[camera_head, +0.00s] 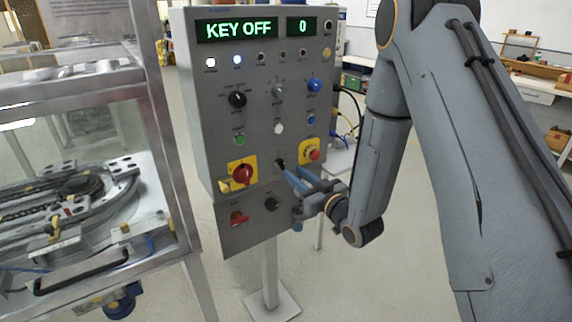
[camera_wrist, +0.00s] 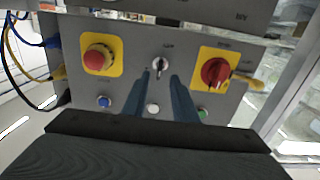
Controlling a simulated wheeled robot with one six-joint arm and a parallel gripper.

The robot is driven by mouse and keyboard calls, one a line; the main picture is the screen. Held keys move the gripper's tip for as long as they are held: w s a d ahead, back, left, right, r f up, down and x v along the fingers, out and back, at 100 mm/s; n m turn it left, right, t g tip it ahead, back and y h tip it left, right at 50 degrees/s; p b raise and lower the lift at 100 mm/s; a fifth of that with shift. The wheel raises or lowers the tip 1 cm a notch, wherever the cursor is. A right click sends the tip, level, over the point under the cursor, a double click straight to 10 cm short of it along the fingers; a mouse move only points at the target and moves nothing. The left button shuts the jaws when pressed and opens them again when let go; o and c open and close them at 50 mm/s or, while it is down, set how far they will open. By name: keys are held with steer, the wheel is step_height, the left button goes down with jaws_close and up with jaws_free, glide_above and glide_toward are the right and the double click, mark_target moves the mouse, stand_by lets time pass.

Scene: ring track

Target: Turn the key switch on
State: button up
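The key switch (camera_head: 280,162) sits low on the grey control panel (camera_head: 215,125), between a red rotary switch and a red mushroom button. In the wrist view the gripper (camera_wrist: 160,76) has one finger on each side of the key; contact cannot be told. The display (camera_head: 238,29) reads "KEY OFF".
The red rotary switch (camera_head: 243,174) and mushroom button (camera_head: 310,150), both on yellow plates, flank the key switch closely. A second display (camera_head: 302,28) reads "0". A metal-framed case (camera_head: 150,100) with a track stands left. Open floor lies below the panel.

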mark_target(284, 165)
steer(key=shift+p+x, duration=0.8)
steer(key=shift+x, duration=2.3)
jaws_close()
